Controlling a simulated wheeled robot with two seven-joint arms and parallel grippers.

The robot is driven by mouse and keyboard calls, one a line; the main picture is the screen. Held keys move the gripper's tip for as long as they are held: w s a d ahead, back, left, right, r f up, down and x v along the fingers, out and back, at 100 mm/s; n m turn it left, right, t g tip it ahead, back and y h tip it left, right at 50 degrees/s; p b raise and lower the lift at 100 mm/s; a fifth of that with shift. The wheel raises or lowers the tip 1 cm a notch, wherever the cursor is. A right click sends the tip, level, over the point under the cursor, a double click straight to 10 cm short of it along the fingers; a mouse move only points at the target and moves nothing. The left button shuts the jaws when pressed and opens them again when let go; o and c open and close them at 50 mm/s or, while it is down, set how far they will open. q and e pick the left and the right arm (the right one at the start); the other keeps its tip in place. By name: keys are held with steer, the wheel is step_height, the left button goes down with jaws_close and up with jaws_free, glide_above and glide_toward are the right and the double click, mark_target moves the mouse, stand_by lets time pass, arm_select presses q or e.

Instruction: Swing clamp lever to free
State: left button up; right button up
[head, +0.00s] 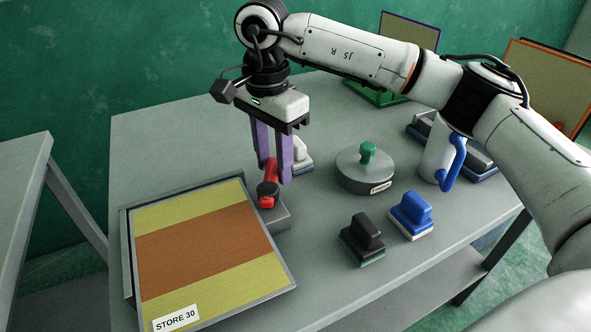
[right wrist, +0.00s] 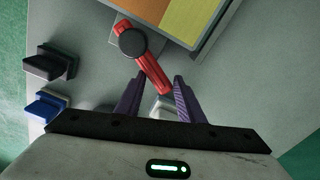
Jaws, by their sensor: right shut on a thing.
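The red clamp lever (head: 269,172) has a dark round pivot (head: 267,188) and sits on a grey clamp block (head: 278,218) at the right edge of a framed screen (head: 205,245). In the right wrist view the red lever (right wrist: 149,70) runs from the pivot toward my fingers. My right gripper (head: 275,172) points down with its purple fingers on either side of the lever's free end, shut on it. In the right wrist view the right gripper (right wrist: 160,78) shows its fingertips beside the lever. My left gripper is not in view.
The screen is striped yellow and orange and labelled STORE 30. A grey round weight (head: 352,176) with a green knob, a black-handled block (head: 362,240), a blue-handled block (head: 410,215) and a white jug (head: 440,150) stand to the right. A pale-handled block (head: 301,155) is close behind my fingers.

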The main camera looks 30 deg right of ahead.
steer(key=shift+o, duration=0.2)
steer(key=a, duration=0.3)
steer(key=shift+w, duration=0.25)
steer(key=o, duration=0.6)
steer(key=shift+a+f, duration=0.1)
steer(key=shift+o, duration=0.2)
steer(key=shift+s, duration=0.1)
step_height(320, 180, up, 7)
steer(key=p, duration=0.5)
steer(key=shift+r, duration=0.2)
